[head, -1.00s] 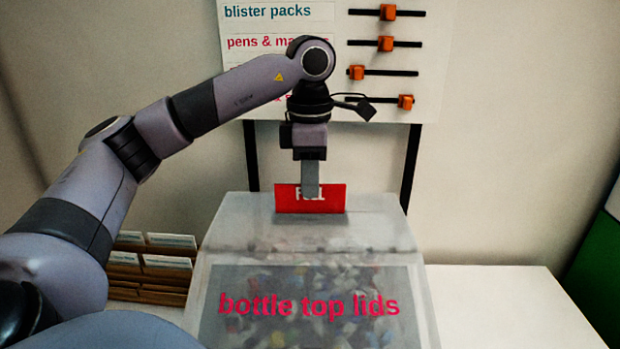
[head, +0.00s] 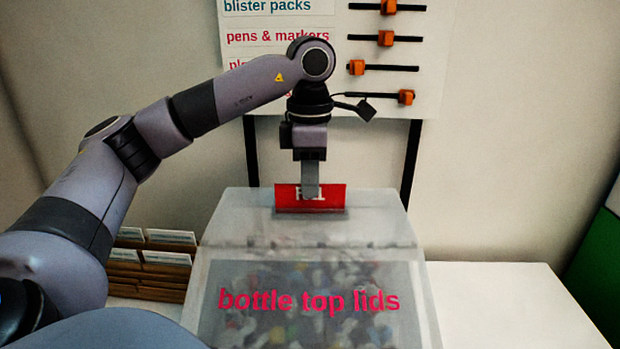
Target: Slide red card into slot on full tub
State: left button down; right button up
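The red card (head: 333,198) with white lettering stands upright at the top back of the tub, its lower edge at a grey slot strip on the lid. The translucent tub (head: 232,232) is labelled "bottle top lids" and is filled with small coloured lids. My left gripper (head: 310,192) points down with its fingers in front of the card, covering part of its lettering. Only the near finger shows clearly, so I cannot tell whether it grips the card. How deep the card sits in the slot is hidden. My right gripper is out of view.
A wooden rack of divider cards (head: 150,270) stands left of the tub. A white board with labels and orange sliders (head: 386,38) is on the wall behind, on dark posts (head: 411,165). The white table (head: 510,300) is clear to the right.

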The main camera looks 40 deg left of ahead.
pick_arm(q)
jog(key=shift+f, duration=0.25)
jog(key=c, duration=1.2)
grip_release()
jog(key=shift+c, duration=0.2)
jog(key=shift+r+p, duration=0.95)
jog(key=shift+r, duration=2.65)
jog(key=shift+s+f, duration=0.1)
